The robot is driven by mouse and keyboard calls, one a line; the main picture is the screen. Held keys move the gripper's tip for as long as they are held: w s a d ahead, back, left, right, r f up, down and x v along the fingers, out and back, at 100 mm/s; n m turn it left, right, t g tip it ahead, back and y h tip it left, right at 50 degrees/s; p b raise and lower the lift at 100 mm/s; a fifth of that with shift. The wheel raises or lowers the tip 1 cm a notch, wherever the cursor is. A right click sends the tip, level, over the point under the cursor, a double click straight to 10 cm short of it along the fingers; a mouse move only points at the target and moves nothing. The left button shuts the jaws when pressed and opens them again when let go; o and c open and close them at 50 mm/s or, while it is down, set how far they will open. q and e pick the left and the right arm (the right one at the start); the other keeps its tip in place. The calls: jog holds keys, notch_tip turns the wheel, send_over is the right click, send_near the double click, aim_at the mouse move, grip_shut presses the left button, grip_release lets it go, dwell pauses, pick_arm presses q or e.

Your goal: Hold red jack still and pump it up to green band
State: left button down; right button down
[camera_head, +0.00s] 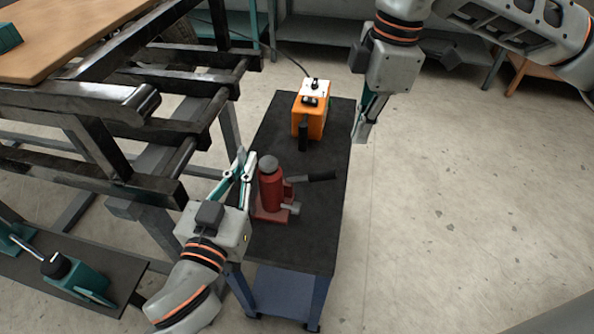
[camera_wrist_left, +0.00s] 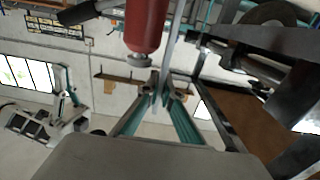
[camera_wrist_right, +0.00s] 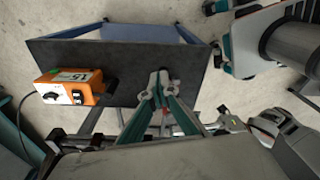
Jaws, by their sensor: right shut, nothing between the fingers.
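The red jack (camera_head: 270,187) stands upright on the dark cart top (camera_head: 305,240), with a grey round head on top. Its black-gripped pump lever (camera_head: 318,176) points right. My left gripper (camera_head: 246,160) is beside the jack's upper left, apart from its body or nearly so; its fingers look close together, but I cannot tell whether they are shut. The jack body also shows above the fingers in the left wrist view (camera_wrist_left: 146,25). My right gripper (camera_head: 362,135) is shut and empty, just off the cart's right edge. I cannot make out a green band.
An orange box (camera_head: 310,115) with knobs and a small display stands at the cart's far end, with a cable behind. A dark metal frame (camera_head: 110,130) stands close on the left. The floor right of the cart is clear.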

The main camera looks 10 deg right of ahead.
aim_at(331, 178)
dwell(0.4)
jog(key=a, duration=0.1)
jog(key=a+f, duration=0.1)
jog(key=a, duration=0.1)
jog(key=shift+w+a+f, duration=0.3)
jog(key=shift+w+f, duration=0.05)
jog(key=shift+w, duration=0.05)
jog(key=shift+a+f, duration=0.15)
jog(key=shift+f, duration=1.6)
jog(key=shift+a+f, duration=0.15)
jog(key=shift+f, duration=3.8)
